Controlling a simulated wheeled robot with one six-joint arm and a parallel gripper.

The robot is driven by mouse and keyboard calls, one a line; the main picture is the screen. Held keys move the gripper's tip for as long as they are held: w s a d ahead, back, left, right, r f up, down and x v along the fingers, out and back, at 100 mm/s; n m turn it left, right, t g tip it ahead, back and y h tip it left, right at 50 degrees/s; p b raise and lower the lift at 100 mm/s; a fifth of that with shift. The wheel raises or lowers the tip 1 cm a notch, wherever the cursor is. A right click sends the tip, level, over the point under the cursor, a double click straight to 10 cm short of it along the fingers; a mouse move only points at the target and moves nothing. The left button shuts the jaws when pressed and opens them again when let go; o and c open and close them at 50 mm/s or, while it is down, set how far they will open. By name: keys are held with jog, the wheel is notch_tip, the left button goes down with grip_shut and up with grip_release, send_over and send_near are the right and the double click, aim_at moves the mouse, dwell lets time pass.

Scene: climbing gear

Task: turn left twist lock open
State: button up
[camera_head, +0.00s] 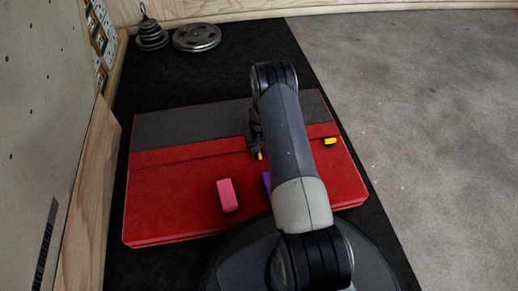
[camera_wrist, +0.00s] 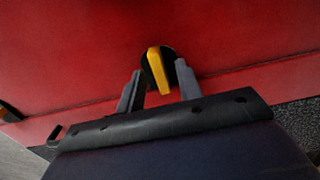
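The left twist lock (camera_head: 260,156) is a small yellow handle on the red case (camera_head: 170,208), mostly hidden by my arm in the head view. In the wrist view this lock (camera_wrist: 159,66) is a yellow bar on a round black base, tilted slightly from the picture's vertical. My gripper (camera_wrist: 159,70) is open, with one finger on each side of the handle and visible gaps between. Whether the fingertips reach past the handle's top is unclear. My gripper (camera_head: 254,140) is partly hidden in the head view. The right twist lock (camera_head: 330,141) is also yellow.
A pink block (camera_head: 227,195) and a partly hidden purple block (camera_head: 267,182) lie on the case. Weight plates (camera_head: 197,37) and a stack of weights (camera_head: 151,36) stand at the back left. A wooden panel stands at left; the grey floor at right is clear.

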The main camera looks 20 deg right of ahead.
notch_tip(320, 180, up, 11)
jog(key=p, duration=0.4)
jog(key=shift+p, duration=0.35)
jog(key=shift+f, duration=0.15)
notch_tip(320, 180, down, 12)
jog(key=b, duration=0.5)
jog(key=shift+r, duration=0.25)
jog(key=shift+r+m, duration=0.3)
jog(key=shift+r, duration=0.05)
jog(key=shift+m, duration=0.6)
